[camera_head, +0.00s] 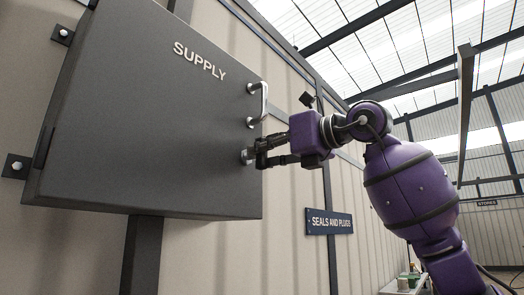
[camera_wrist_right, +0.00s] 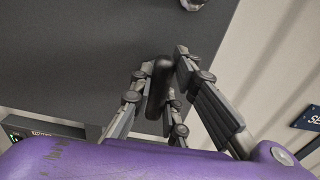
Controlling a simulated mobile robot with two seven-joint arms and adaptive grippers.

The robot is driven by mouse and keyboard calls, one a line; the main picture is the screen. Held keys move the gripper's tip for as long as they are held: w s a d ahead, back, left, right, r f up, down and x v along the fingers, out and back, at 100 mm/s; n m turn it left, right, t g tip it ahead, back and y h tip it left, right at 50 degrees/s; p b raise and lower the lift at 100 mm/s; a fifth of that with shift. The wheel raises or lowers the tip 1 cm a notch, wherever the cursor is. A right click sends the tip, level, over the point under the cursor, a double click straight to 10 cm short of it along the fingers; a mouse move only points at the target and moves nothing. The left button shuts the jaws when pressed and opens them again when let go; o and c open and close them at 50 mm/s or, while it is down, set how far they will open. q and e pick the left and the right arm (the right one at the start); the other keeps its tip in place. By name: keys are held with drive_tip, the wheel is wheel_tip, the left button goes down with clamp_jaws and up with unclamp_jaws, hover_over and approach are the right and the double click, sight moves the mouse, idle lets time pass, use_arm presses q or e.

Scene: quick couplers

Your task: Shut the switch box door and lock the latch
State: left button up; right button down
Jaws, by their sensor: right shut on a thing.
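The grey switch box door (camera_head: 150,110), marked SUPPLY, lies against its box on the wall, with no clear gap showing. A silver bar handle (camera_head: 259,103) is at its right edge. Below the handle is the latch, whose silver round base (camera_head: 245,156) shows. My right gripper (camera_head: 257,155) is at the latch. In the right wrist view, its fingers (camera_wrist_right: 163,92) are closed around the dark latch lever (camera_wrist_right: 159,85), standing out from the grey door face. The fingers hide part of the lever. I cannot tell the lever's exact turn in the head view. My left gripper is not in view.
A blue SEALS AND PLUGS sign (camera_head: 329,221) is on the ribbed wall right of the box. A small table with bottles (camera_head: 408,281) stands low at the right. The wall between box and sign is clear.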

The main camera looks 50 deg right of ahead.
drive_tip(key=n, duration=0.5)
drive_tip(key=shift+a+f+b, duration=0.15)
drive_tip(key=shift+b, duration=0.25)
drive_tip(key=shift+n, duration=0.9)
drive_tip(key=n+b, duration=0.1)
drive_tip(key=n, duration=0.3)
drive_tip(key=shift+a+f+n, duration=0.1)
drive_tip(key=shift+a+n, duration=0.05)
drive_tip(key=shift+n, duration=0.15)
drive_tip(key=n+b, duration=0.1)
drive_tip(key=n, duration=0.3)
drive_tip(key=shift+f+n, duration=0.1)
drive_tip(key=shift+n, duration=0.2)
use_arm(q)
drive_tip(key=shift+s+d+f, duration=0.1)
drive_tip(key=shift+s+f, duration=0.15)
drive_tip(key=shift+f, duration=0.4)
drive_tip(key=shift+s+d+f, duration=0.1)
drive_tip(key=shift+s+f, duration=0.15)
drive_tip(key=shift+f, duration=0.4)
use_arm(e)
drive_tip(key=shift+n, duration=0.8)
drive_tip(key=c, duration=1.7)
unclamp_jaws()
